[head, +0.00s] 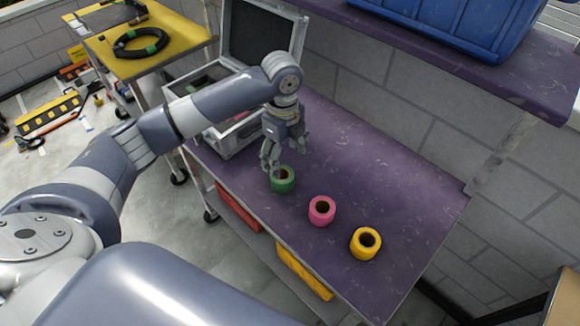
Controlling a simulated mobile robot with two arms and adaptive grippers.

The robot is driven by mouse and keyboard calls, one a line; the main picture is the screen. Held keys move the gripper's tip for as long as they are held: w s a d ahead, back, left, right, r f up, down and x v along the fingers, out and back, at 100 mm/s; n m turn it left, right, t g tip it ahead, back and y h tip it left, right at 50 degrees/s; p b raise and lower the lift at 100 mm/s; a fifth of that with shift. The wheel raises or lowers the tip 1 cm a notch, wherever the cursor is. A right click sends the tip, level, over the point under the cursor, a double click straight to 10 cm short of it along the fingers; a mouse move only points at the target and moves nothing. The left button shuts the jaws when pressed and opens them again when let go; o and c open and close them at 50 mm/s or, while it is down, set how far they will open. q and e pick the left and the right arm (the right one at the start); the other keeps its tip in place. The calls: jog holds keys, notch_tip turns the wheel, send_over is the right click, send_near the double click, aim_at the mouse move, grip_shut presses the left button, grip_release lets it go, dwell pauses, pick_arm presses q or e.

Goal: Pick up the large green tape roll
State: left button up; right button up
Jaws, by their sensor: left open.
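A green tape roll (284,184) stands on the purple tabletop (371,165), its round hole facing up. It is the leftmost of three rolls in a slanting row. My left gripper (271,163) comes down from above at the back left edge of the green roll, with its fingers apart. A finger overlaps the roll's rim in the picture; I cannot tell whether it touches. No roll is held. My right gripper is not in view.
A pink roll (322,211) and a yellow roll (366,243) stand to the right of the green one. An open grey case (236,141) sits behind left. A purple shelf with a blue crate (450,22) is above. A yellow cart (184,35) stands back left.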

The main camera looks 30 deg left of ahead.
aim_at(282, 177)
pick_arm(q)
jog(key=f, duration=0.2)
jog(key=f+p, duration=0.1)
jog(key=shift+a+f, duration=0.35)
jog(key=shift+a, duration=0.05)
jog(key=shift+f, duration=0.35)
notch_tip(282, 177, down, 4)
jog(key=shift+a+f+p, duration=0.1)
jog(key=shift+a+p, duration=0.05)
jog(key=shift+p, duration=0.75)
jog(key=shift+f, duration=0.6)
jog(key=c, duration=1.2)
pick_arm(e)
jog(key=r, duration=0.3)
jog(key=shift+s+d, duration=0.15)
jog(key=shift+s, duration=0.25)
